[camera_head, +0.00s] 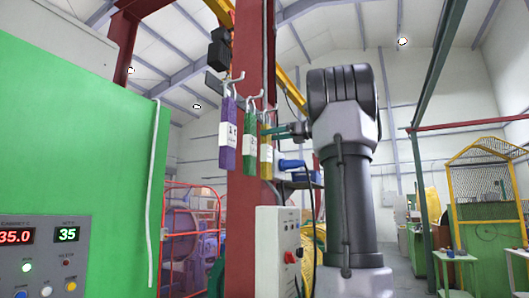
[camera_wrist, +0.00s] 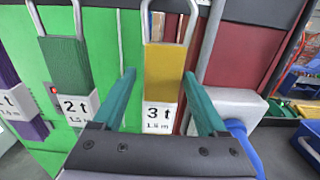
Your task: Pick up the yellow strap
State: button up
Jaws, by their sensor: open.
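The yellow strap (camera_head: 266,141) hangs from a hook on the red column, to the right of a green strap and a purple one in the head view. In the wrist view the yellow strap (camera_wrist: 165,76) hangs upright with a white "3 t" label (camera_wrist: 160,116) low on it. My gripper (camera_wrist: 158,82) is open, with one teal finger on each side of the yellow strap. A gap shows between the left finger and the strap; the right finger is close to the strap's edge, and I cannot tell whether it touches. In the head view my arm partly hides the right side.
The green strap (camera_wrist: 65,68) with a "2 t" label hangs just left of my gripper. The purple strap (camera_head: 228,134) hangs further left. The red column (camera_head: 242,200) stands behind them. A grey-and-red box (camera_head: 278,250) is below, and a green cabinet (camera_head: 75,130) is at left.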

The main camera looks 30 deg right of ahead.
jog(key=x, duration=0.5)
jog(key=shift+w+r, duration=0.15)
jog(key=shift+w, duration=0.2)
jog(key=shift+c, duration=0.3)
grip_shut()
